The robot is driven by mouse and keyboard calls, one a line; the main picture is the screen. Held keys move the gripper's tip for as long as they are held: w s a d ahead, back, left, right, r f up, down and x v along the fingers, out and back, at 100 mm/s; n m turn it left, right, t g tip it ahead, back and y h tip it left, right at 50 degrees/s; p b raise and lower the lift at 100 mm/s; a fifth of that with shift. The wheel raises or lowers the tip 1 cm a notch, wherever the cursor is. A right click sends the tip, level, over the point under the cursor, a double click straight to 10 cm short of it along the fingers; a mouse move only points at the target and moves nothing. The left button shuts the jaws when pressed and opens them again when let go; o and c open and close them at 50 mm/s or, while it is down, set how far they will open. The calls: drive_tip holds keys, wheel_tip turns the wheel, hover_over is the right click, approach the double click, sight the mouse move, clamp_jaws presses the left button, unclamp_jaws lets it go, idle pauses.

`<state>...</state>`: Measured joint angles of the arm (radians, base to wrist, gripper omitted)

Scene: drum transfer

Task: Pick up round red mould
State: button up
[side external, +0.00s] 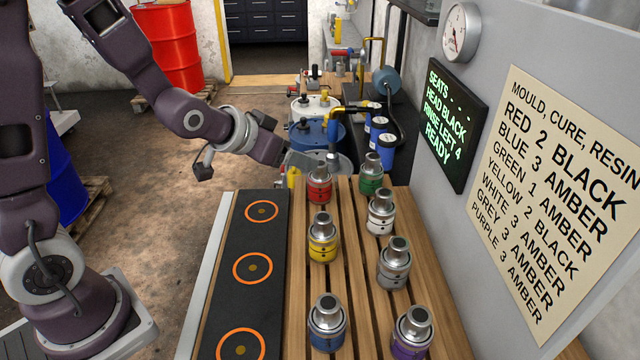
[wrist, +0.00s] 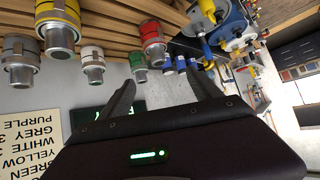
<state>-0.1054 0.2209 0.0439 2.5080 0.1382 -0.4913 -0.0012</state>
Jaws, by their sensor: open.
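The round red mould (side external: 319,188) stands upright at the far left end of the slatted wooden bench in the side view. It has a silver metal neck on top. In the wrist view, which is upside down, the red mould (wrist: 152,38) hangs near the top centre, beyond the fingertips. I cannot tell how far the fingers are from the mould.
Green (side external: 371,178), white (side external: 381,213), yellow (side external: 323,240), grey (side external: 394,262), blue (side external: 327,325) and purple (side external: 412,335) moulds share the bench (side external: 352,270). A black strip (side external: 232,305) with orange rings lies empty on the left. A blue drum (side external: 312,135) stands behind. A sign board (side external: 456,125) borders the right.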

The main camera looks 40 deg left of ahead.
sight(328, 176)
drive_tip(key=w+f, duration=0.1)
drive_tip(key=f, duration=0.2)
drive_tip(key=w+f+t, duration=0.1)
drive_tip(key=w+f, duration=0.1)
drive_tip(key=f, duration=0.1)
drive_tip(key=w+a+f+t, duration=0.1)
drive_tip(key=f, duration=0.1)
drive_tip(key=shift+w+f+h, duration=0.4)
drive_tip(key=shift+w+f+t, duration=0.15)
drive_tip(key=shift+f+t, duration=0.3)
drive_tip(key=shift+t, duration=0.05)
drive_tip(key=x, duration=0.6)
drive_tip(key=shift+w+d, duration=0.25)
drive_tip(key=shift+w, duration=0.25)
drive_tip(key=shift+r, duration=0.1)
clamp_jaws()
